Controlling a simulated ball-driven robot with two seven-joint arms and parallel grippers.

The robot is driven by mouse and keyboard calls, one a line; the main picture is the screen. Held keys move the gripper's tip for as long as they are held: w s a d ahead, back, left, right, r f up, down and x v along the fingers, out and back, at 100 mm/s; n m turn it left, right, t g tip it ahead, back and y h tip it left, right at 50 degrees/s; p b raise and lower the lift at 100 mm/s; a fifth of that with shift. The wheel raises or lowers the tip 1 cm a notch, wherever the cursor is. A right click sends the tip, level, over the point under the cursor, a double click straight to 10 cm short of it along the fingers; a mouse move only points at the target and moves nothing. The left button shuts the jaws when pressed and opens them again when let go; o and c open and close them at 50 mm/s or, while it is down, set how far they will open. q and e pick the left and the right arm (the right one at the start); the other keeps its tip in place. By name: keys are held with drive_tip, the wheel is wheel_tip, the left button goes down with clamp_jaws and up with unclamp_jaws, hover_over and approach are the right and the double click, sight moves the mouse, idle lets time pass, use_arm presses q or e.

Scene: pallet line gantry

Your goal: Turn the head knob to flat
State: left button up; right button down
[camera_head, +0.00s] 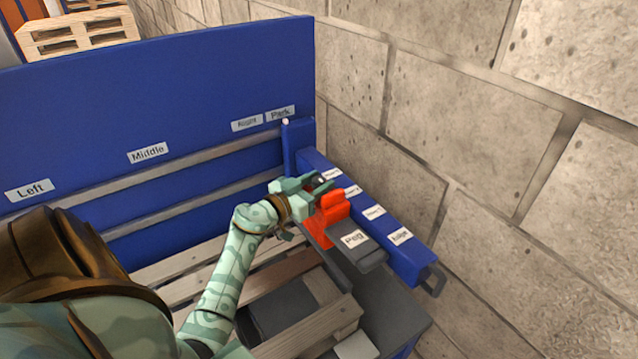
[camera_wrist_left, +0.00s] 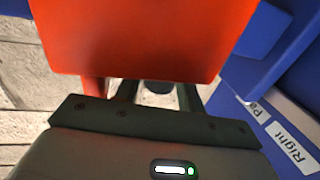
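My left gripper (camera_head: 318,186) is at the top of the red head (camera_head: 328,212), at the near side of a blue beam (camera_head: 375,213). Its fingers look apart, with a small dark part between them that may be the knob; I cannot tell if they touch it. In the left wrist view the red head (camera_wrist_left: 140,38) fills the upper middle and hides most of what is beyond the fingers (camera_wrist_left: 157,95). The knob's setting cannot be read. My right gripper is not in view.
A grey block labelled Peg (camera_head: 355,246) sits beside the red head. A blue panel (camera_head: 100,95) carries labels Left, Middle, Right and Park. Wooden pallet slats (camera_head: 180,262) lie below. A stone wall (camera_head: 480,130) closes off the right.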

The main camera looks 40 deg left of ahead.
use_arm(q)
drive_tip(key=shift+w, duration=0.35)
drive_tip(key=c, duration=0.7)
